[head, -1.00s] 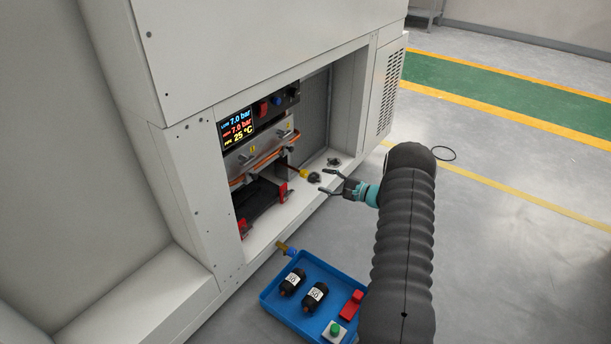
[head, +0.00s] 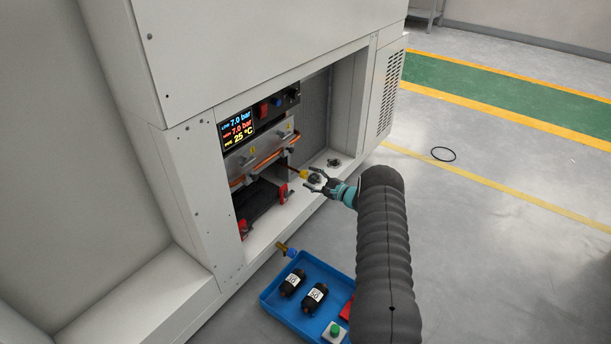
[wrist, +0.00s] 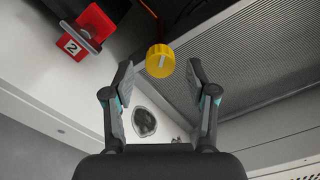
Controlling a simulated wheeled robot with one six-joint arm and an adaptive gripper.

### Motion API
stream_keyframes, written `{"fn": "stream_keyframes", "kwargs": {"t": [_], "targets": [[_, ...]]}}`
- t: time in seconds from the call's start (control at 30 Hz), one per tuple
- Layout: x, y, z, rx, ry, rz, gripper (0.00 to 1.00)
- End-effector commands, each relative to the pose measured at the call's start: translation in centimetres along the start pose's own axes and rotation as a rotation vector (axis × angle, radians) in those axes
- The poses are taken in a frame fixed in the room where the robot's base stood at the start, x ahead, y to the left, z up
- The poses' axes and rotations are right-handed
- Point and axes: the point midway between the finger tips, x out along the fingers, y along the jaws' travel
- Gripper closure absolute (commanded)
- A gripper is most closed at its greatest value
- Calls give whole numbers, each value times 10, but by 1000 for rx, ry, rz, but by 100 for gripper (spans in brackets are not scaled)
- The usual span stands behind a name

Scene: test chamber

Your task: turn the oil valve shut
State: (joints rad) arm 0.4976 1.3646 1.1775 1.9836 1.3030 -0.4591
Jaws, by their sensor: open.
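A round yellow knob (head: 303,174), which looks like the oil valve, sits inside the cabinet opening at its lower right. In the wrist view the yellow knob (wrist: 160,62) shows a pale straight mark on its face. My gripper (head: 313,180) is open beside the knob, at the cabinet's front ledge. In the wrist view the fingertips of my gripper (wrist: 160,74) stand left and right of the knob, with a gap on each side. I cannot tell whether they reach around it in depth. Nothing is held.
A red block marked 2 (wrist: 78,35) with a metal lever lies left of the knob. A display (head: 238,128) reads 7.0 bar and 25 °C. A blue tray (head: 268,297) with black cylinders stands on the floor. A dark round fitting (head: 334,162) sits on the ledge.

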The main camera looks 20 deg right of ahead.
Motion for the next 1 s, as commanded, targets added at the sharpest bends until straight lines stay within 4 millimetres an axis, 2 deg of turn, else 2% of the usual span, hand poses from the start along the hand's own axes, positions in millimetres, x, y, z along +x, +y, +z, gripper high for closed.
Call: {"fn": "stream_keyframes", "kwargs": {"t": [0.1,0.23,0.6,0.63,0.8,0.87,1.0], "targets": [[17,0,0,-1,-1,0,43],[28,0,0,-1,-1,0,43],[33,0,0,0,0,0,43],[33,0,0,0,0,0,45],[33,0,0,0,0,0,88],[33,0,0,0,0,0,100],[33,0,0,2,0,0,100]]}}
